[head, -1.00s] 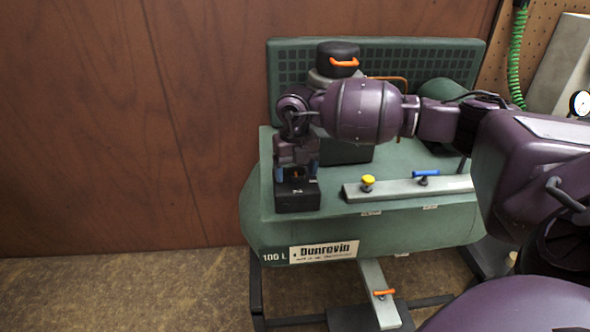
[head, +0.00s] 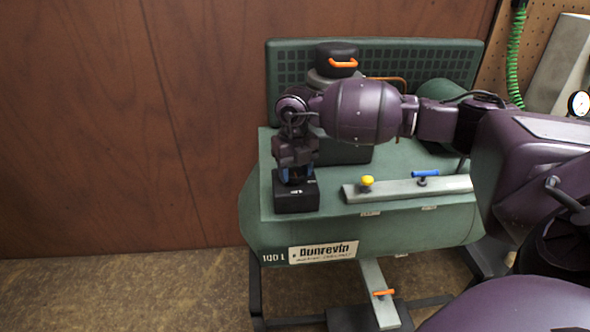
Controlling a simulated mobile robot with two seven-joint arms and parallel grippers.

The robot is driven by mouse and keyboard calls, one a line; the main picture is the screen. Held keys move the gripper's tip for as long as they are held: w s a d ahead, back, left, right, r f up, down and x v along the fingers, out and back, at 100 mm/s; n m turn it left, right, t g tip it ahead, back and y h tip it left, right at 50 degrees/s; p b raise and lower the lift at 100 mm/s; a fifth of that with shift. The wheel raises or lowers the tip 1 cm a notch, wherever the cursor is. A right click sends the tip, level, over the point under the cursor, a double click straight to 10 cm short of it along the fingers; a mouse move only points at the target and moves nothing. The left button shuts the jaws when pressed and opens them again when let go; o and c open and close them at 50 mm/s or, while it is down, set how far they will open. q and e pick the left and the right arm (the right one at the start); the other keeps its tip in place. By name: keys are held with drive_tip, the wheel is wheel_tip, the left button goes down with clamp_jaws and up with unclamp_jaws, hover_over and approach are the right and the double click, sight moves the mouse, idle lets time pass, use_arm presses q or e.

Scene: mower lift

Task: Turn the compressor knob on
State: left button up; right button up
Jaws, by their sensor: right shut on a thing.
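The green compressor (head: 395,235) stands against the wooden wall, with a black switch box (head: 296,198) on the left end of its top. My right arm reaches in from the right, over the compressor. Its gripper (head: 296,178) points down onto the top of the black box and is shut on the compressor knob there. The fingers hide the knob, so its exact angle cannot be told. My left gripper is not in view.
A grey rail (head: 400,190) on the compressor carries a yellow knob (head: 367,182) and a blue lever (head: 425,174). An orange-handled valve (head: 383,293) sits low in front. A black cylinder (head: 337,55) with an orange handle stands behind my arm. Floor at left is clear.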

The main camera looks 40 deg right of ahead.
drive_tip(key=n, duration=1.1)
drive_tip(key=shift+d+f+n+b, duration=0.1)
drive_tip(key=shift+n+b, duration=0.2)
drive_tip(key=n, duration=0.3)
drive_tip(key=shift+n+b, duration=0.3)
drive_tip(key=shift+n, duration=0.5)
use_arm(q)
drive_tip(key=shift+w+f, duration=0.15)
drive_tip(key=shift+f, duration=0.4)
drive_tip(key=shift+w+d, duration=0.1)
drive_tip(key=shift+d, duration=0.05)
use_arm(e)
drive_tip(key=shift+n, duration=0.4)
